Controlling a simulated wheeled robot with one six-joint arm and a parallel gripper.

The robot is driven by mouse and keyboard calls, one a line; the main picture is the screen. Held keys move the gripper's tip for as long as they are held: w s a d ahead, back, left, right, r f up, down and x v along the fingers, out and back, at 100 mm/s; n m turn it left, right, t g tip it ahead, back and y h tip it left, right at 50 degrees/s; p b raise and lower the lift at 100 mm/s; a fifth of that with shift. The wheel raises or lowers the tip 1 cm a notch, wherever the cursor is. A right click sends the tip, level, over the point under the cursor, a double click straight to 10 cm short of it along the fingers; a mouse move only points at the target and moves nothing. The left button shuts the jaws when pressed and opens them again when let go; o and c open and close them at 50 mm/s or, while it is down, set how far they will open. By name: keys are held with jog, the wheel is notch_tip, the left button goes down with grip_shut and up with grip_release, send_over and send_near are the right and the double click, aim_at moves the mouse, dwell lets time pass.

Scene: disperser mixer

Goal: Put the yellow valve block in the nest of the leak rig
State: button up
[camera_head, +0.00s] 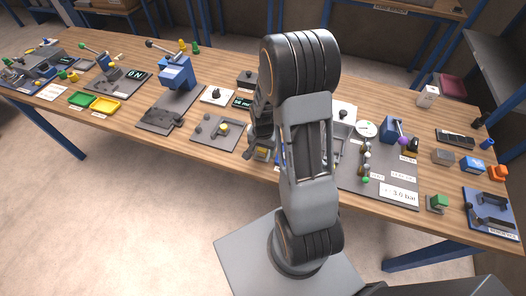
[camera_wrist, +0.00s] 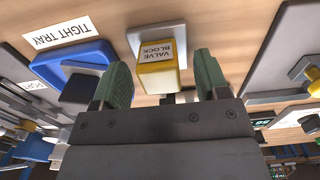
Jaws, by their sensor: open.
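The yellow valve block (camera_wrist: 158,77), with a VALVE BLOCK label on its face, shows in the wrist view beyond and between my gripper's (camera_wrist: 161,68) two green fingers. The fingers are apart, with a gap on each side of the block. Whether their tips reach alongside it I cannot tell. In the head view a small yellow piece (camera_head: 261,153) shows by my gripper at the table's front edge, partly hidden by my arm. A grey panel (camera_head: 385,178) with a round gauge (camera_head: 366,129) and a 3.0 bar sign appears to be the leak rig; I cannot make out its nest.
A blue tray (camera_wrist: 72,62) marked TIGHT TRAY is left of the block in the wrist view. In the head view, my arm hides the table's middle. A blue press (camera_head: 177,73) and a grey plate (camera_head: 219,132) stand left; several small blocks sit at right.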

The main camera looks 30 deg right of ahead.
jog(key=shift+c, duration=0.4)
jog(key=c, duration=1)
jog(key=shift+c, duration=0.7)
jog(key=shift+r, duration=0.2)
